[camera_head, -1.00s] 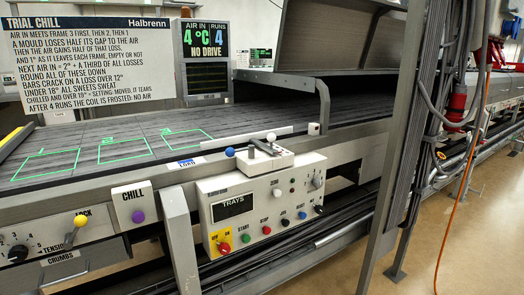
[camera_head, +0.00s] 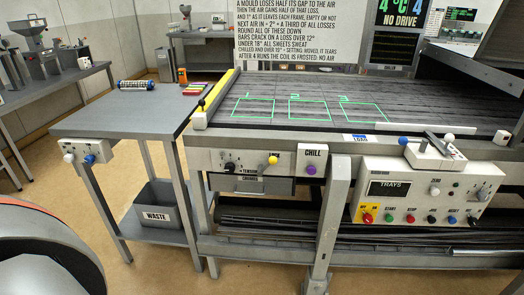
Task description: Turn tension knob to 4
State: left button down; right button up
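The black tension knob (camera_head: 230,167) sits at the left of a pale panel (camera_head: 216,157) on the machine's front, beside the word TENSION. Small dial marks surround it, too small here to read its setting. The yellow-headed lock lever (camera_head: 273,160) stands to its right, under the word LOCK. Neither of my grippers is in view. A grey rounded part of my own body with an orange edge shows at the lower left, well apart from the panel.
The CHILL box (camera_head: 311,160) with a purple button is right of the panel; a crumbs drawer (camera_head: 251,185) is below. A side table (camera_head: 160,105) stands left, with a waste bin (camera_head: 157,213) beneath. The TRAYS control box (camera_head: 405,190) is further right. The floor in front shows clear.

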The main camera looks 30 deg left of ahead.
aim_at(229, 168)
jog(key=u, duration=1.05)
